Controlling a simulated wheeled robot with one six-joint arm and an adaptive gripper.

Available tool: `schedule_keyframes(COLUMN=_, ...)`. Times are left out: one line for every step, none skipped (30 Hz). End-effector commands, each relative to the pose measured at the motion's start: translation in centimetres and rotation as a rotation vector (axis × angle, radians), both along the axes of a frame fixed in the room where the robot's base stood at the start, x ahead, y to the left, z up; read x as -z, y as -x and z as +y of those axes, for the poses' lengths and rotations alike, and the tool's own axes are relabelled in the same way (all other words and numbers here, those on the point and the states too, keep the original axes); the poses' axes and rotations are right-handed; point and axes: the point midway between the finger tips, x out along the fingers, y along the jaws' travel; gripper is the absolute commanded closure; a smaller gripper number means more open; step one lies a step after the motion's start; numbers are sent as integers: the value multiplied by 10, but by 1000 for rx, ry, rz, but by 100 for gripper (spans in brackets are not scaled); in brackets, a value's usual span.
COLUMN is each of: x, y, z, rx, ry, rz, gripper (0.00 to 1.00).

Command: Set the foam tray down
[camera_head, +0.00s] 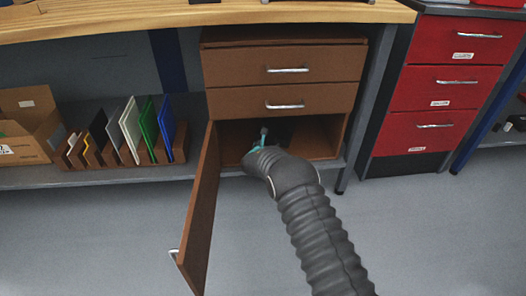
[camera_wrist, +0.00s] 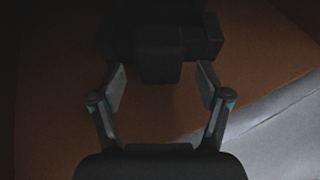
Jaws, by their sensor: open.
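My gripper reaches into the open lower compartment of the brown cabinet (camera_head: 325,138) in the head view. Its fingers (camera_wrist: 162,82) stand apart in the wrist view, with a gap between them. A dark, blocky thing (camera_wrist: 162,52), likely the foam tray, lies just beyond the fingertips on the brown cabinet floor (camera_wrist: 60,110). Its near part juts toward the gap between the fingers. It is too dark to tell its full outline or whether a finger touches it.
The cabinet door (camera_head: 200,215) hangs open to the left of my arm. Two shut drawers (camera_head: 325,66) are above the compartment. A rack of upright coloured panels (camera_head: 130,158) and a cardboard box (camera_head: 30,125) stand left. A red drawer unit (camera_head: 425,90) stands right.

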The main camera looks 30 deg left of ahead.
Motion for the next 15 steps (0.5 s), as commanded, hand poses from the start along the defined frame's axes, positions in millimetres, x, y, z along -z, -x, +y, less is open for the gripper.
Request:
schedule_keyframes(x=-4, y=8, z=-1, rx=-2, ry=0, rz=1, gripper=24)
schedule_keyframes(x=-7, y=13, z=0, rx=-4, ry=1, rz=0, gripper=24)
schedule_keyframes(x=-9, y=19, z=-1, rx=-2, ry=0, rz=1, gripper=24)
schedule_keyframes(x=-11, y=23, z=-2, rx=-3, ry=1, rz=1, gripper=24)
schedule_keyframes(x=-13, y=27, z=-3, rx=-2, ry=0, rz=1, gripper=24)
schedule_keyframes(x=-15, y=33, z=-5, rx=-2, ry=0, rz=1, gripper=24)
schedule_keyframes(x=-17, y=38, z=-5, rx=-3, ry=1, rz=0, gripper=24)
schedule_keyframes(x=-19, y=43, z=-6, rx=-2, ry=0, rz=0, gripper=24)
schedule_keyframes(x=-22, y=49, z=-7, rx=-2, ry=0, rz=0, gripper=24)
schedule_keyframes(x=-24, y=54, z=-7, rx=-2, ry=0, rz=0, gripper=24)
schedule_keyframes(x=-25, y=58, z=-8, rx=-2, ry=0, rz=1, gripper=24)
schedule_keyframes(x=-28, y=63, z=-10, rx=-1, ry=-1, rz=-1, gripper=24)
schedule_keyframes(x=-29, y=67, z=-10, rx=-1, ry=1, rz=0, gripper=24)
schedule_keyframes(x=-30, y=70, z=-11, rx=-1, ry=1, rz=0, gripper=24)
schedule_keyframes(x=-32, y=75, z=-11, rx=-1, ry=0, rz=1, gripper=24)
